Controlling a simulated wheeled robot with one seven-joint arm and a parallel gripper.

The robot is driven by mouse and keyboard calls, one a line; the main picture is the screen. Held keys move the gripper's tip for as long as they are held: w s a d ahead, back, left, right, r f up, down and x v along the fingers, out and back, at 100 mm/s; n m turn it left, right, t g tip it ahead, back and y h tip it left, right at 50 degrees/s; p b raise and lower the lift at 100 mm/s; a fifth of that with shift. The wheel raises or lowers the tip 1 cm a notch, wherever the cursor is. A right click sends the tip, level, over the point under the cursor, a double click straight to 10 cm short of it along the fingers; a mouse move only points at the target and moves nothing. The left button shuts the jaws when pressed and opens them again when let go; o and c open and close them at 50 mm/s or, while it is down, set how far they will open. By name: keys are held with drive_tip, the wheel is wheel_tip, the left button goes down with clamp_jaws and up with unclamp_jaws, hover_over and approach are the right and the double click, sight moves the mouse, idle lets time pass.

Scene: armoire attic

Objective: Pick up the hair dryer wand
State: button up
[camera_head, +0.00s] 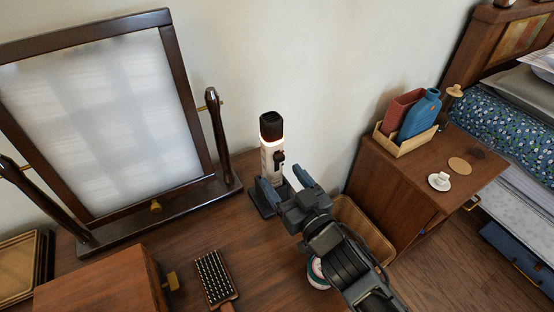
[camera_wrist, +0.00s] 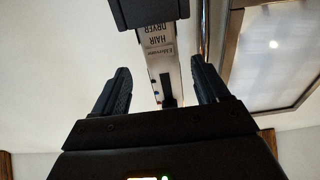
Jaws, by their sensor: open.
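The hair dryer wand (camera_head: 271,160) stands upright on the wooden dresser top, in a dark base (camera_head: 262,198). Its body is white with a black head and a glowing ring below the head. In the wrist view the wand (camera_wrist: 158,55) shows its printed "HAIR DRYER" label, between and beyond the two fingers. My gripper (camera_head: 284,187) is open at the wand's lower part, with nothing held. In the wrist view my gripper (camera_wrist: 160,90) has its fingers apart on either side of the wand. I cannot tell whether either finger touches it.
A framed mirror (camera_head: 105,125) stands on the dresser at the left. A hairbrush (camera_head: 213,278) and a wooden box (camera_head: 105,285) lie in front. A round container (camera_head: 317,274) and a wooden tray (camera_head: 360,228) are by my arm. A nightstand (camera_head: 400,195) stands to the right.

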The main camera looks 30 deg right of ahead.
drive_tip(key=w, duration=0.7)
drive_tip(key=shift+a+f+p, duration=0.2)
drive_tip(key=shift+f+p, duration=0.1)
drive_tip(key=shift+p, duration=0.05)
drive_tip(key=shift+c, duration=0.2)
clamp_jaws()
